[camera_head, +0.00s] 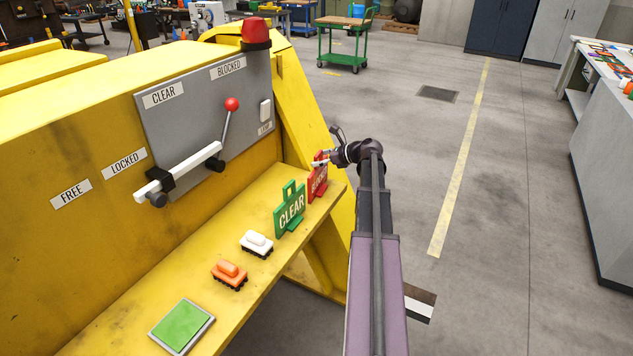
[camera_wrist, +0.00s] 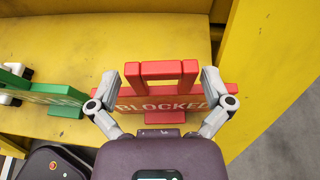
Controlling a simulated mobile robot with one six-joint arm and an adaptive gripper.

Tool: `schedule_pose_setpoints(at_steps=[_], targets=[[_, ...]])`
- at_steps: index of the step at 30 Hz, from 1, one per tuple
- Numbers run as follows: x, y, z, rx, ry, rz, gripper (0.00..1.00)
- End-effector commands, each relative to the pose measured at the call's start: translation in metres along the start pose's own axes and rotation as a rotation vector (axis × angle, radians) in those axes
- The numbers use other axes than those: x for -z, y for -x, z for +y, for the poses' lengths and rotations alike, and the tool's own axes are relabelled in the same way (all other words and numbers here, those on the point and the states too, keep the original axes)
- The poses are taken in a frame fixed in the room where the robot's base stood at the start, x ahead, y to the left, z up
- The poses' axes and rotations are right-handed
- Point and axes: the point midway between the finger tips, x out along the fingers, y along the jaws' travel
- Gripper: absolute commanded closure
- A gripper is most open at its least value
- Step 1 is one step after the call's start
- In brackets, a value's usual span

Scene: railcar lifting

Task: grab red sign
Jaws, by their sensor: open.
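The red sign (camera_head: 317,181) reading BLOCKED stands upright at the right end of the yellow ledge (camera_head: 257,205). In the wrist view the red sign (camera_wrist: 162,68) shows its handle and lettering, with its lower face partly covered by my gripper. My gripper (camera_head: 322,160) is at the red sign in the head view. In the wrist view my gripper (camera_wrist: 162,78) is open, with one finger on each side of the sign's handle. Whether the fingers touch the sign is unclear.
A green CLEAR sign (camera_head: 290,209) stands just left of the red sign. White (camera_head: 257,242) and orange (camera_head: 229,273) model pieces and a green pad (camera_head: 182,326) lie farther along the ledge. A lever with a red knob (camera_head: 232,104) is on the grey panel behind.

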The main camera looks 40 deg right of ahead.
Motion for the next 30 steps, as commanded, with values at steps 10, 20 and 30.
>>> schedule_pose_setpoints(at_steps=[10, 20, 30], targets=[[0.0, 0.0, 0.0, 0.0, 0.0, 0.0, 0.83], [0.0, 0.001, 0.0, 0.001, 0.0, 0.0, 0.85], [-0.013, 0.007, -0.001, 0.001, 0.0, 0.0, 0.85]])
